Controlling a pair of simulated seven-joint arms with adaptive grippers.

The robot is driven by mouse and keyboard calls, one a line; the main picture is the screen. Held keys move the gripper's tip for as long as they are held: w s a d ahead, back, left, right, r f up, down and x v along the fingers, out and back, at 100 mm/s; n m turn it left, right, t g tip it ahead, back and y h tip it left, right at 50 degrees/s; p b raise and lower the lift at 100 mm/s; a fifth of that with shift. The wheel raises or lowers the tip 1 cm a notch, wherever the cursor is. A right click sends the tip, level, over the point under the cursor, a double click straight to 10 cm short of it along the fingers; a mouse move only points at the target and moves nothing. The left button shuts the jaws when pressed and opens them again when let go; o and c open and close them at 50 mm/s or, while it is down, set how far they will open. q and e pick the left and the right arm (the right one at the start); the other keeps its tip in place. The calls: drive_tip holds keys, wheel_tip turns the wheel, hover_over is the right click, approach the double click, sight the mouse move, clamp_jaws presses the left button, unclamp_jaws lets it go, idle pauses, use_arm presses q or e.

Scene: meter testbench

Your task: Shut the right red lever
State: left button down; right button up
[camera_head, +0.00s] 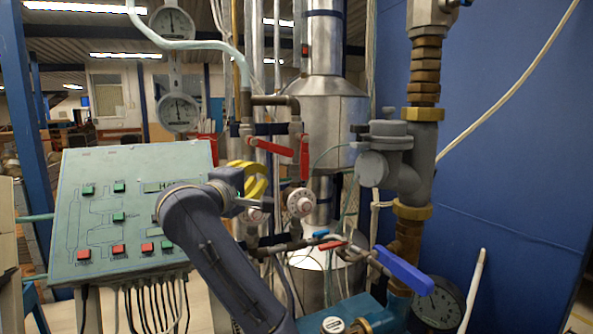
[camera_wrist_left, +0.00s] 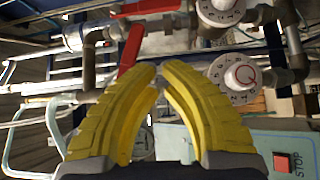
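The right red lever (camera_head: 304,158) hangs upright on its pipe valve in the head view. In the left wrist view, which is turned on its side, it lies level at the top edge (camera_wrist_left: 146,7). The left red lever (camera_head: 270,146) slopes down to the right beside it; it also shows in the left wrist view (camera_wrist_left: 130,50). My left gripper (camera_head: 262,180) has yellow curved fingers and is left of and below the right lever, apart from it. Its fingertips (camera_wrist_left: 160,67) are together with nothing between them. My right gripper is not in view.
Two white dials (camera_head: 300,202) (camera_head: 257,215) sit below the levers. A green control panel (camera_head: 130,205) with buttons stands left. Grey pipework (camera_head: 405,150) and a blue-handled valve (camera_head: 403,270) are on the right. Pipes crowd the space around the levers.

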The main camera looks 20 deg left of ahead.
sight(305, 157)
use_arm(q)
drive_tip(key=shift+w+d+f, duration=0.15)
drive_tip(key=shift+w+d, duration=0.55)
drive_tip(key=shift+w, duration=1.4)
drive_tip(key=shift+w+d+f, duration=0.2)
drive_tip(key=shift+w+d, duration=0.55)
drive_tip(key=shift+w, duration=1.35)
drive_tip(key=shift+w+d+f, duration=0.15)
drive_tip(key=shift+w+d, duration=0.55)
drive_tip(key=shift+w, duration=1.4)
drive_tip(key=shift+a, duration=0.1)
